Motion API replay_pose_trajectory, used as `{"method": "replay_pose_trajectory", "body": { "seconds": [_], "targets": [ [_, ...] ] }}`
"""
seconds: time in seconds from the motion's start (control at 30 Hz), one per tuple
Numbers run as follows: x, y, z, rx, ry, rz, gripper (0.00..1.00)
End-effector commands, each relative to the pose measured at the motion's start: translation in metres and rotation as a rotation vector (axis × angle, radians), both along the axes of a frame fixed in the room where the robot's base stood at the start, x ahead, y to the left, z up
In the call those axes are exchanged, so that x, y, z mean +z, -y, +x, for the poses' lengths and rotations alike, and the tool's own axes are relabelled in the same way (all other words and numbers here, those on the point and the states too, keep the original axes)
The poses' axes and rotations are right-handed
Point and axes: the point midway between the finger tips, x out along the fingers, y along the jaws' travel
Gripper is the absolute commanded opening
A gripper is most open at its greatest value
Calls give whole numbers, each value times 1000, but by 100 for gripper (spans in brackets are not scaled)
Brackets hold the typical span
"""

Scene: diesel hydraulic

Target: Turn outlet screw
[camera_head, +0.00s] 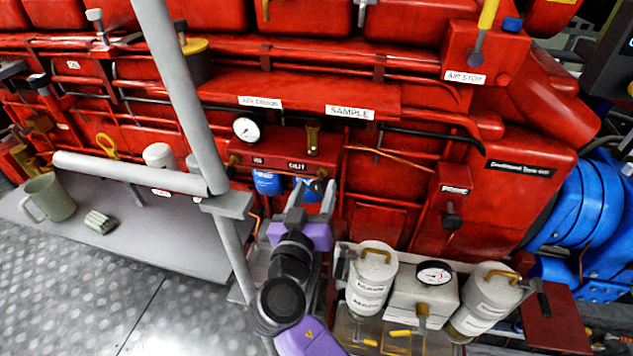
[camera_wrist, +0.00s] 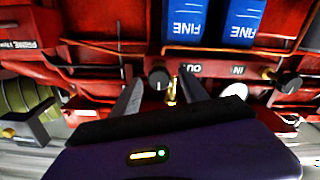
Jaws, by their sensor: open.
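A small dark round knob (camera_wrist: 158,78), which looks like the outlet screw, sits beside the OUT label (camera_wrist: 192,68) on the red filter block. The wrist view shows the block upside down. A brass fitting (camera_wrist: 172,95) is close to the knob; in the head view it stands upright on the block (camera_head: 313,138). My gripper (camera_head: 314,187) is just in front of the block, below the OUTLET label (camera_head: 297,166). Its fingers are apart in the wrist view (camera_wrist: 158,82), with the knob between them in the picture. I cannot tell whether they touch it.
Blue FINE filters (camera_wrist: 185,22) hang under the block, close to my fingers. A pressure gauge (camera_head: 247,129) is on its left. A grey post (camera_head: 185,90) and rail (camera_head: 130,172) stand left of my arm. White canisters (camera_head: 371,280) are at lower right.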

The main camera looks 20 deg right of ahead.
Motion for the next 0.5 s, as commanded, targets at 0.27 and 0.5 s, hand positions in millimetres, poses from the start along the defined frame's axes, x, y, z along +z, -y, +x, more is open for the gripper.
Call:
{"method": "replay_pose_trajectory", "body": {
  "seconds": [0.27,0.5],
  "targets": [
    [0,11,15,0,1,1,52],
    [0,11,15,1,0,1,48]
  ]
}}
